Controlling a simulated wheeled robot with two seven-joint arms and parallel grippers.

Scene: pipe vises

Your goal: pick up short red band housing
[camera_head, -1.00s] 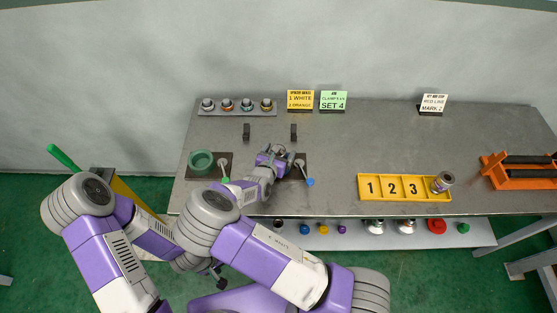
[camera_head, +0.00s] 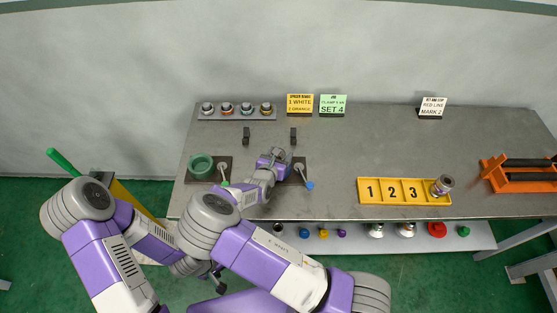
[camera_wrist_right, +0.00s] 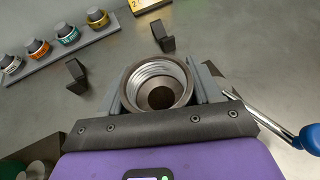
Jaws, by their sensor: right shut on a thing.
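My right gripper (camera_head: 276,157) is over the right vise on the bench, whose blue-tipped handle (camera_head: 309,186) sticks out to the right. In the right wrist view, the gripper (camera_wrist_right: 160,95) is shut on a round grey housing (camera_wrist_right: 158,72) with a threaded, open mouth facing the camera. One finger presses on each side. Its outer band is hidden, so I cannot tell its colour or whether it is clear of the vise. My left gripper (camera_head: 218,282) is low in front of the bench, partly covered by my arms; its jaws are unclear.
A green ring-shaped housing (camera_head: 201,165) sits at the left vise. Two dark blocks (camera_head: 246,135) stand behind the vises. A rack (camera_head: 237,115) of several banded fittings is at the back left. A yellow numbered tray (camera_head: 404,203) holds one fitting; an orange rack (camera_head: 520,177) is far right.

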